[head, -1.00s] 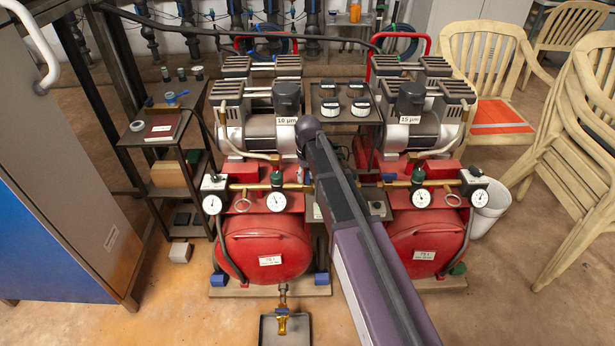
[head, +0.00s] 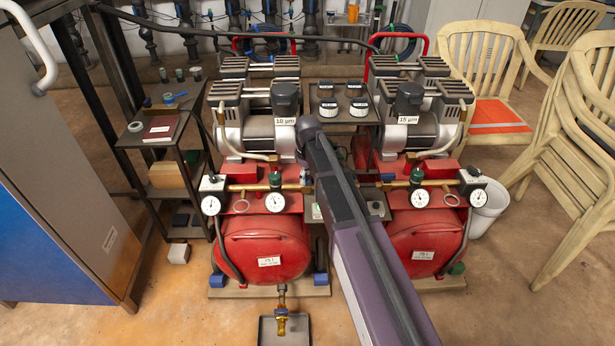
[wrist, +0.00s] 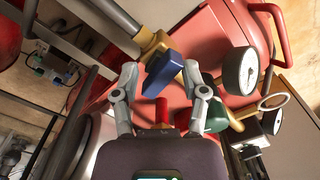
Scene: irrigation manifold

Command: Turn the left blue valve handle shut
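A blue valve handle (wrist: 163,71) sits on a brass fitting (wrist: 148,42) in the wrist view, tilted in the picture. My gripper (wrist: 160,74) is open, with one finger on each side of the handle. The right fingertip is close to the handle's edge; I cannot tell whether it touches. In the head view my arm covers the gripper and hides most of the space between the two compressors. The left compressor's red tank (head: 262,248) and its brass pipe (head: 245,186) stand left of my arm.
Close to my gripper are a green knob (wrist: 214,117) and a white-faced gauge (wrist: 240,71). The right red tank (head: 423,240) stands right of my arm. A shelf rack (head: 176,168) is at the left, and stacked chairs (head: 575,150) are at the right. Floor shows in front.

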